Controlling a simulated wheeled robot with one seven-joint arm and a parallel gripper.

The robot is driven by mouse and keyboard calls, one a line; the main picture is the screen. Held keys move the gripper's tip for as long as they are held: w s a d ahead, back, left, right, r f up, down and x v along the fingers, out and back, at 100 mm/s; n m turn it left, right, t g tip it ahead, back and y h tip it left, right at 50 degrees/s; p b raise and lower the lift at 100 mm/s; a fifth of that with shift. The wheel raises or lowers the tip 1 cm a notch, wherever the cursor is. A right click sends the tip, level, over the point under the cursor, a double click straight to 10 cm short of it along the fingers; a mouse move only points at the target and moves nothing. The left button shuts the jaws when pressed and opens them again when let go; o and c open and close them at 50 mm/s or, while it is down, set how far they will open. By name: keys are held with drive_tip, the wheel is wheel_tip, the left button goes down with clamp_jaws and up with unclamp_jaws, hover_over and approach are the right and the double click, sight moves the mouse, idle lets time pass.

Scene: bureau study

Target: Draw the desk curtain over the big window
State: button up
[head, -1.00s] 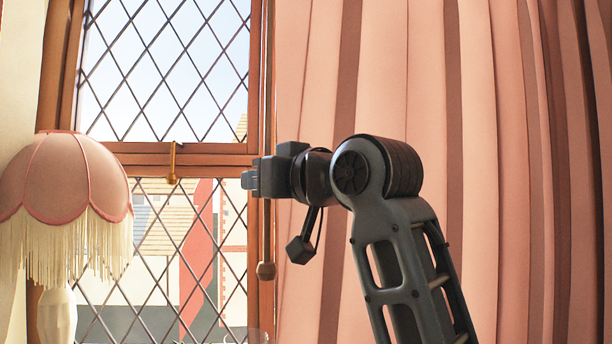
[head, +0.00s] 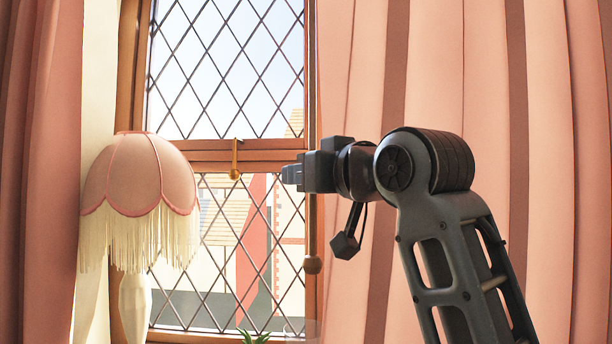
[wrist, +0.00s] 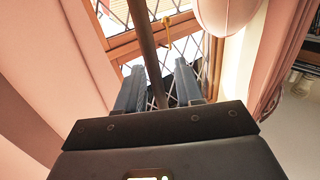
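The big leaded window (head: 225,75) has a wooden frame and fills the middle left of the head view. A pink curtain (head: 440,70) hangs in folds at its right side, and the glass is uncovered. My gripper (head: 292,173) is in front of the window's right frame, pointing left. In the wrist view my gripper (wrist: 158,85) has its two blue-grey fingers apart, with a dark rod (wrist: 145,40) passing between them. Gaps show beside the rod.
A pink fringed lamp (head: 140,175) on a pale base stands left of my gripper, before the window; its shade also shows in the wrist view (wrist: 228,15). Another pink curtain (head: 45,150) hangs at far left. A brass window latch (head: 235,160) is close to my gripper.

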drive_tip(key=b+v, duration=0.1)
drive_tip(key=v, duration=0.6)
drive_tip(key=shift+s+d+b, duration=0.25)
drive_tip(key=shift+s+b, duration=0.05)
drive_tip(key=shift+b, duration=0.05)
drive_tip(key=s+d+f+m+t+h, duration=0.1)
drive_tip(key=s+d+f+m+h, duration=0.2)
drive_tip(key=f, duration=0.9)
drive_tip(key=s+d+f+m+h, duration=0.1)
drive_tip(key=s+d+f+m, duration=0.3)
drive_tip(key=f, duration=0.9)
drive_tip(key=s+d+f+t+h, duration=0.15)
drive_tip(key=d+f, duration=0.25)
drive_tip(key=f, duration=0.8)
drive_tip(key=s+d+f+g+h, duration=0.1)
drive_tip(key=s+d+f+h, duration=0.2)
drive_tip(key=s, duration=0.6)
drive_tip(key=s+d+f+m, duration=0.1)
drive_tip(key=s+d+f, duration=0.25)
drive_tip(key=s, duration=0.45)
drive_tip(key=s+d+f+g+h, duration=0.15)
drive_tip(key=s+f, duration=0.25)
drive_tip(key=s, duration=0.5)
drive_tip(key=d+f+v, duration=0.1)
drive_tip(key=d+v, duration=0.1)
drive_tip(key=v, duration=0.8)
drive_tip(key=shift+s+n+h, duration=0.3)
drive_tip(key=shift+s+n, duration=0.1)
drive_tip(key=shift+s, duration=0.05)
